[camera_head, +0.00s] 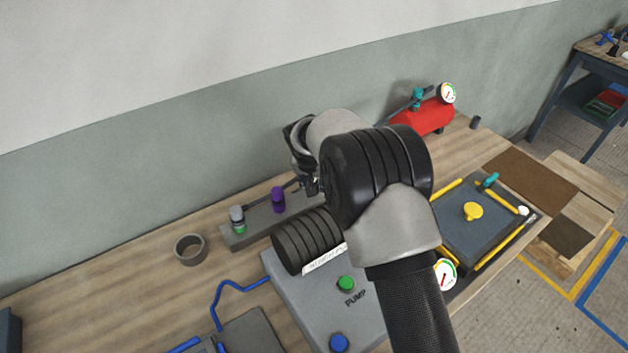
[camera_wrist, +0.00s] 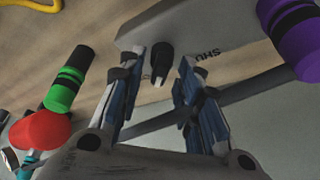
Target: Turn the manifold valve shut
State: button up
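The manifold, a long grey block (camera_head: 252,232), lies on the bench near the wall, partly hidden behind my arm. It also shows in the wrist view (camera_wrist: 215,28), with partly covered upside-down lettering that seems to begin "SHU". A purple cylinder (camera_head: 278,199) stands on the block; it shows at the right in the wrist view (camera_wrist: 292,35). My gripper (camera_wrist: 158,62) is open over the block. A short black part with a pale tip (camera_wrist: 160,60) shows between its fingers, apart from both; I cannot tell whether it is the valve's handle.
A grey-and-green fitting (camera_head: 238,219) stands at the block's left end. A ribbed dark cylinder (camera_head: 305,240) and the grey pump box (camera_head: 300,295) are in front. A red tank (camera_head: 425,117) with a gauge stands to the right. A grey cup (camera_head: 190,249) stands left.

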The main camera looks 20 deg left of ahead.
grip_shut()
jog(key=shift+s+d+n+p, duration=0.1)
jog(key=shift+n+p, duration=0.2)
jog(key=shift+n+y+p, duration=0.5)
jog(key=shift+n+p, duration=0.2)
jog(key=shift+n, duration=0.2)
jog(key=n+p, duration=0.1)
jog(key=n, duration=0.1)
jog(key=shift+d+n+g+y, duration=0.15)
jog(key=shift+n+g+y, duration=0.15)
jog(key=shift+g+y, duration=0.1)
jog(key=n, duration=0.1)
jog(key=n+b, duration=0.1)
jog(key=n+y+b, duration=0.1)
jog(key=shift+f+n+g, duration=0.25)
jog(key=shift+n+g, duration=0.05)
jog(key=shift+g, duration=0.1)
jog(key=n+b, duration=0.1)
jog(key=n+g+y+b, duration=0.1)
jog(key=n, duration=0.1)
jog(key=shift+w+d+n, duration=0.1)
jog(key=shift+w+n, duration=0.1)
jog(key=shift+n, duration=0.1)
jog(key=n+g, duration=0.1)
jog(key=n, duration=0.2)
jog(key=shift+r+b, duration=0.1)
jog(key=shift+b, duration=0.25)
jog(key=shift+n+g+p, duration=0.3)
jog(key=shift+n+g, duration=0.4)
jog(key=shift+n, duration=0.7)
